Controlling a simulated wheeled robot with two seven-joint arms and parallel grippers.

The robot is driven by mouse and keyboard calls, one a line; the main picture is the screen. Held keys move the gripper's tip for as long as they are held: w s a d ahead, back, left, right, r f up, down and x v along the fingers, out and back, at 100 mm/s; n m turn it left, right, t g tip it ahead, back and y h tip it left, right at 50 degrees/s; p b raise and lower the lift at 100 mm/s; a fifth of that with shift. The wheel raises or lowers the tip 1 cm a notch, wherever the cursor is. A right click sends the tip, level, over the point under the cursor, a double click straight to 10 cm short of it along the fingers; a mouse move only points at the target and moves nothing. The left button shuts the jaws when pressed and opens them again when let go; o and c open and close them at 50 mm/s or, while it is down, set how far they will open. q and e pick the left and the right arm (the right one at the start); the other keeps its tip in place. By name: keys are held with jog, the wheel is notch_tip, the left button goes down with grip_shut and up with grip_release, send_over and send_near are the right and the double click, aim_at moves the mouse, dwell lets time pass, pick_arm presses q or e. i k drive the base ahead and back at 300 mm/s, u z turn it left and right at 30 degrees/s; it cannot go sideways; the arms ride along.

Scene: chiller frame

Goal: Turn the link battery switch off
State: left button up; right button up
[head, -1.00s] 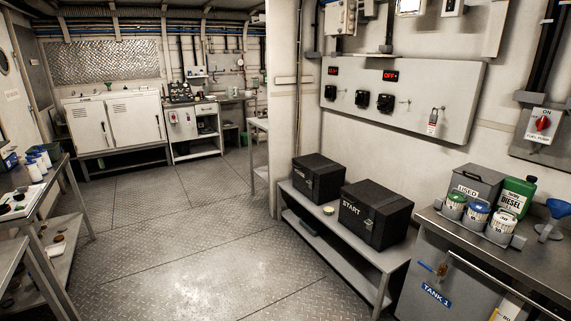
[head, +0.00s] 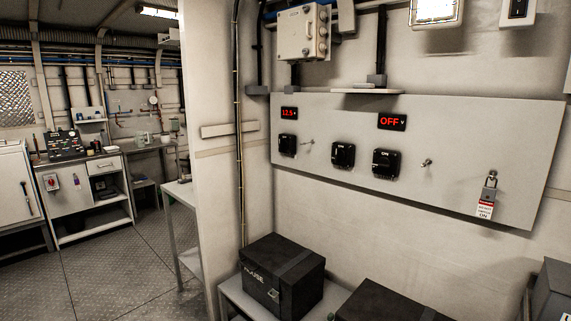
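A grey switch panel (head: 330,188) is on the wall at the centre right of the head view. It carries three black battery switches: a left one (head: 287,145), a middle one (head: 343,155) and a right one (head: 387,163). Their labels are too small to tell which is the link switch, and their handle positions are unclear. A red display (head: 289,113) above the left switch reads about 12.5, and another display (head: 392,121) above the right switch reads OFF. A padlock with a red and white tag (head: 487,200) hangs at the panel's right. Neither gripper is in view.
Below the panel, a black HOUSE battery box (head: 282,272) and another black box (head: 385,303) stand on a low grey bench (head: 237,296). A narrow shelf (head: 182,196) stands by the wall edge. Open floor (head: 115,260) lies to the left.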

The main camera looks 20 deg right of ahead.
aim_at(340, 155)
jog(key=i, duration=1.5)
jog(key=z, duration=2.75)
